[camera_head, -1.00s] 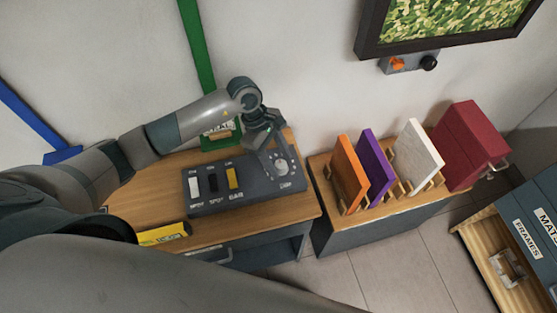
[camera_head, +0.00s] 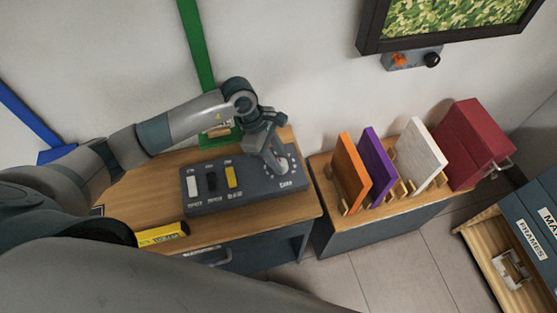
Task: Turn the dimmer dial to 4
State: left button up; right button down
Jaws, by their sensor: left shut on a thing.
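The dimmer dial is at the right end of a dark control panel (camera_head: 240,196) on the wooden cabinet top. A ring of pale marks (camera_head: 291,172) shows around it, with white lettering below. My left gripper (camera_head: 279,169) reaches down from above and is shut on the dial, which it largely hides. The number that the dial points to cannot be read. My right gripper is not in view.
Orange (camera_head: 351,172), purple (camera_head: 377,165) and white (camera_head: 419,153) boards stand in a rack to the right.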

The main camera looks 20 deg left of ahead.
pick_arm(q)
jog(key=shift+f+n+t+b, duration=0.15)
jog(key=shift+n+t+b, duration=0.35)
jog(key=shift+n+b, duration=0.45)
jog(key=shift+s+n, duration=0.1)
jog(key=shift+n, duration=0.45)
jog(key=o, duration=1)
jog(key=shift+r, duration=0.2)
jog(key=shift+a+r+b, duration=0.3)
jog(key=shift+r, duration=0.35)
jog(key=shift+s+b+v, duration=0.2)
jog(key=shift+b+v, duration=1.95)
jog(key=shift+v, duration=5.8)
